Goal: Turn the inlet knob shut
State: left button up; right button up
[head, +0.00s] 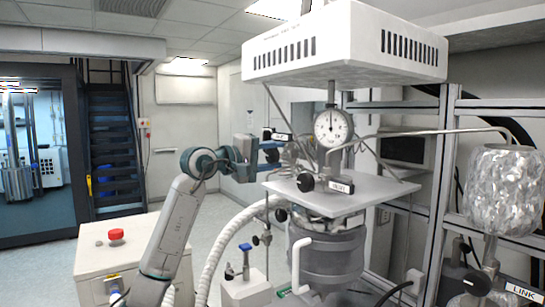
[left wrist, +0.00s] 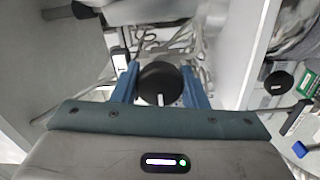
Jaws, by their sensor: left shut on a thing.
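A black round knob (left wrist: 158,84) with a white pointer mark sits between the two blue fingers of my left gripper (left wrist: 161,76) in the left wrist view. The pointer mark is toward the bottom of that picture. In the head view my left gripper (head: 276,155) reaches in from the left at the reactor head and is shut on this knob, which the fingers partly hide. A small label (head: 283,137) is just above it, too small to read surely. My right gripper is out of view.
A second black knob (head: 305,182) with a label (head: 341,187) is at the reactor plate's front. A pressure gauge (head: 332,127) stands above the plate (head: 370,191), under a white hood (head: 345,45). A steel vessel (head: 327,254) hangs below. A foil-wrapped vessel (head: 503,190) is at right.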

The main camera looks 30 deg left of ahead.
pick_arm(q)
jog(key=o, duration=1)
jog(key=shift+c, duration=0.2)
jog(key=shift+s+a+f+b, duration=0.2)
jog(key=shift+s+b, duration=0.25)
jog(key=b+v, duration=0.5)
jog(key=v, duration=0.4)
jog(key=shift+s+r, duration=0.15)
jog(key=shift+s, duration=0.25)
jog(key=shift+a, duration=0.1)
